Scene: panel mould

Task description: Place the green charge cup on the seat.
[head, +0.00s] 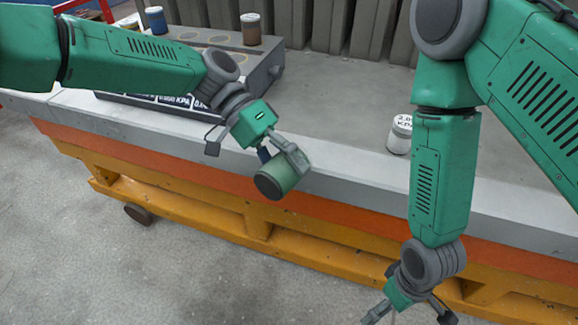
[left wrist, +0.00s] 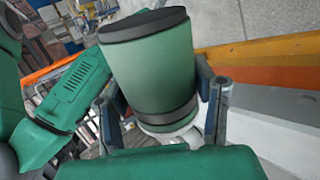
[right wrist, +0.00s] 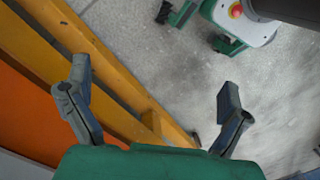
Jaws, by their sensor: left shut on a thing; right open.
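The green charge cup (head: 275,178) is held in my left gripper (head: 283,156), in front of the bench edge in the head view. It is tilted, with its dark end facing down and toward the camera. In the left wrist view the cup (left wrist: 152,75) sits between both fingers (left wrist: 163,105), its dark end pointing away from my palm. A grey block (head: 262,72) with ringed round seats (head: 217,38) in its top stands on the bench at the upper left; my left arm hides part of it. My right gripper (head: 408,308) is open and empty, low in front of the bench; it also shows in the right wrist view (right wrist: 155,90).
A blue cup (head: 156,20) and a brown cup (head: 251,29) stand on the block. A white-labelled cup (head: 400,135) stands on the bench near my right arm. Grey slabs (head: 310,22) line the back. The bench top (head: 345,105) between is clear.

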